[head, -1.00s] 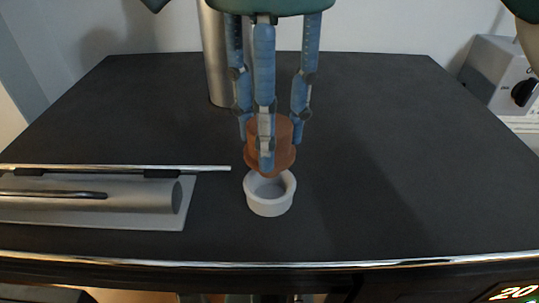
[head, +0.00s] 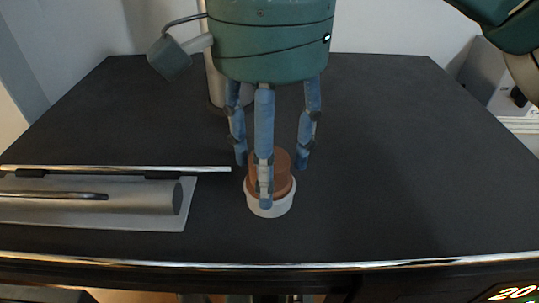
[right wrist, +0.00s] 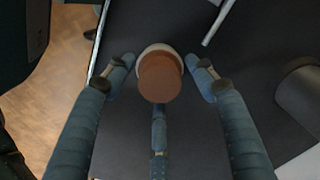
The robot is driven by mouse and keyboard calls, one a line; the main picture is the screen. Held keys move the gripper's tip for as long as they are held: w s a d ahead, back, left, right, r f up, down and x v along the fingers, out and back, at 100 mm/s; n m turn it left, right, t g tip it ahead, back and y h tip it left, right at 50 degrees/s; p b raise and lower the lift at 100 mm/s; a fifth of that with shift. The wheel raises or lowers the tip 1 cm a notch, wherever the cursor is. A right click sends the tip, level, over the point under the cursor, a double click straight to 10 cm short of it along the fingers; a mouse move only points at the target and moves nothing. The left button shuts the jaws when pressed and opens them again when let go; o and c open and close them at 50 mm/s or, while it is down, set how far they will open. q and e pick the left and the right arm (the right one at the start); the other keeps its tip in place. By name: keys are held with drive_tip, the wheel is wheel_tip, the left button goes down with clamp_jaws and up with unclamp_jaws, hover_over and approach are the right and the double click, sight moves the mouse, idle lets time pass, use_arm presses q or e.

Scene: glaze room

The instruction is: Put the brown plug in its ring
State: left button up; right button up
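The brown plug (head: 283,164) stands upright in the white ring (head: 283,207) on the dark table, its wider lower part at the ring's rim. How deep it sits is hidden. In the right wrist view the plug (right wrist: 160,78) covers most of the ring, whose pale rim (right wrist: 158,47) shows along the top. My right gripper (head: 268,178) is around the plug from above, its fingers spread. Two fingertips stand clear of the plug at its sides. The third finger is in front of it, and I cannot tell if it touches. My left gripper is not in view.
A grey plate (head: 150,217) with a metal cylinder (head: 150,196) and a rod (head: 210,169) lies left of the ring. A metal column (head: 215,85) stands behind my gripper. A pale machine (head: 510,100) is at the right edge. The table right of the ring is clear.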

drive_tip(key=shift+r, duration=0.5)
wheel_tip(320, 180, up, 12)
drive_tip(key=p, duration=0.1)
drive_tip(key=shift+f, duration=0.25)
